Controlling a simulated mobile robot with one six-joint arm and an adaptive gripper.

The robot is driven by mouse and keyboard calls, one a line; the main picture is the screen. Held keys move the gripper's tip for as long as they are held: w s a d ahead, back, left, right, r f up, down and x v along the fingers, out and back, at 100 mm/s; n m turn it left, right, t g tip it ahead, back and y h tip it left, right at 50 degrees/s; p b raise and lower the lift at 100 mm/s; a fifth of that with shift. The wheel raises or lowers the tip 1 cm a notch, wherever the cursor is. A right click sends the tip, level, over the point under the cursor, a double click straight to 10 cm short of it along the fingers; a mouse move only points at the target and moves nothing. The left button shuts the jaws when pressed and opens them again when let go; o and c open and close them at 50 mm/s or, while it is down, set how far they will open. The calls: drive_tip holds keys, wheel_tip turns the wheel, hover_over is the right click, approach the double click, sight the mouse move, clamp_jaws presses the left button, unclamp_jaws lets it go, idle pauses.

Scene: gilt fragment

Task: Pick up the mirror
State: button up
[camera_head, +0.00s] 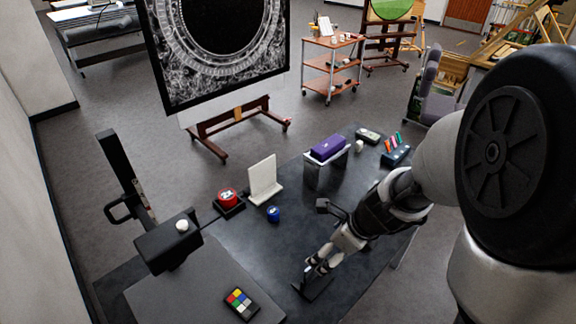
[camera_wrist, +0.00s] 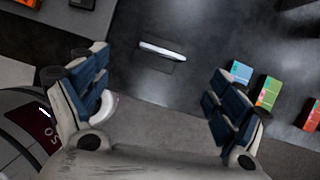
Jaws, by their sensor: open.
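My gripper (camera_head: 318,264) is open and hangs low over the near part of the dark table. In the wrist view its two fingers (camera_wrist: 160,103) are wide apart with nothing held between them. A thin bright strip on a dark square base (camera_wrist: 162,51) lies ahead of the fingertips, apart from them; it may be the mirror seen edge-on from above, but I cannot be sure. In the head view a dark, slanted slab (camera_head: 317,286) shows just under my gripper, partly hidden by it. I cannot tell whether it is the same thing.
The dark table (camera_head: 300,225) also bears a white upright panel (camera_head: 263,179), a red round item (camera_head: 227,197), a blue jar (camera_head: 273,214) and a purple box (camera_head: 328,147) on a stand. A colour chart (camera_head: 240,302) lies near left. Coloured blocks (camera_wrist: 268,92) are right in the wrist view.

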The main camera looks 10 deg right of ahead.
drive_tip(key=shift+o, duration=0.6)
drive_tip(key=shift+w+d+f+m+b, duration=0.1)
drive_tip(key=shift+d+f+m+b, duration=0.35)
drive_tip(key=shift+f+m, duration=0.4)
drive_tip(key=b, duration=0.6)
hover_over(314, 276)
wheel_tip(314, 276, down, 10)
drive_tip(key=shift+w+f+n, duration=0.15)
drive_tip(key=shift+w+n, duration=0.1)
drive_tip(key=b+x, duration=0.3)
drive_tip(key=x, duration=0.2)
drive_tip(key=shift+d+f+b, duration=0.2)
drive_tip(key=shift+b, duration=0.2)
drive_tip(key=shift+r, duration=0.1)
drive_tip(key=shift+c, duration=0.4)
drive_tip(key=c, duration=1.6)
